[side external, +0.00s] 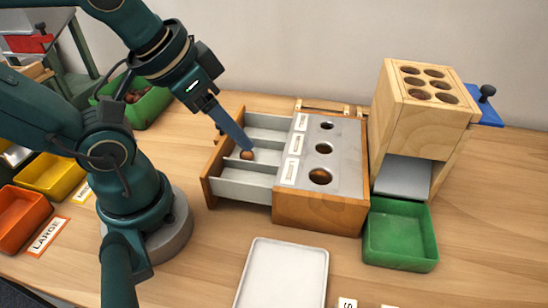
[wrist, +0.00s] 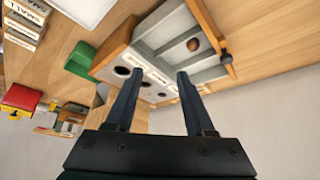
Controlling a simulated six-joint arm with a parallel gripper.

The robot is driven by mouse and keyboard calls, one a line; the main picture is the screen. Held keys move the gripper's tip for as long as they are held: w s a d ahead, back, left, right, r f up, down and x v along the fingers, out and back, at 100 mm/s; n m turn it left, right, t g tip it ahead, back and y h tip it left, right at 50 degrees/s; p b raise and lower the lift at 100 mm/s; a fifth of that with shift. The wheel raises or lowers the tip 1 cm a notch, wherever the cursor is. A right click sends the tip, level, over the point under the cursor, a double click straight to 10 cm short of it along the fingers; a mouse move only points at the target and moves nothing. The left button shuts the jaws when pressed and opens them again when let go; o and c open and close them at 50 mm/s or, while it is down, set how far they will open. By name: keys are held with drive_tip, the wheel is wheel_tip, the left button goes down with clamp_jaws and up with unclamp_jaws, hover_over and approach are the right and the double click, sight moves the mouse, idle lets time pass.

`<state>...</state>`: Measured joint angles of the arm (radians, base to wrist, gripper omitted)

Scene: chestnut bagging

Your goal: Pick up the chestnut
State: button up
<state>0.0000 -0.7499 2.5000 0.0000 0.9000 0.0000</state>
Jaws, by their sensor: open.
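A brown chestnut (side external: 246,154) lies in the pulled-out drawer (side external: 213,177), near its wooden front in what looks like the middle compartment. It also shows in the wrist view (wrist: 193,44), up and to the right of the fingertips. My gripper (side external: 246,146) points down over the drawer, its tips close to the chestnut in the side view. In the wrist view my gripper (wrist: 157,74) is open, with two dark fingers well apart and nothing between them. The chestnut lies outside the gap between the fingers there. The exact height of the tips above it is hard to tell.
The drawer belongs to a wooden box (side external: 318,212) with a grey top and three round holes. Drawer walls and dividers surround the chestnut. A taller wooden block (side external: 428,115) and a green tray (side external: 401,262) stand right. A white tray (side external: 285,270) lies in front.

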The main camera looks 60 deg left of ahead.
drive_tip(key=shift+c, duration=0.5)
drive_tip(key=n+g, duration=0.4)
hover_over(244, 154)
drive_tip(key=shift+y, duration=0.3)
drive_tip(key=f, duration=0.5)
drive_tip(key=shift+w+d+f, duration=0.15)
drive_tip(key=shift+d+f, duration=0.1)
drive_tip(key=shift+a+f, duration=0.2)
drive_tip(key=shift+f, duration=0.3)
drive_tip(key=shift+w+a+f, duration=0.15)
drive_tip(key=shift+f, duration=2.3)
drive_tip(key=shift+c, duration=0.3)
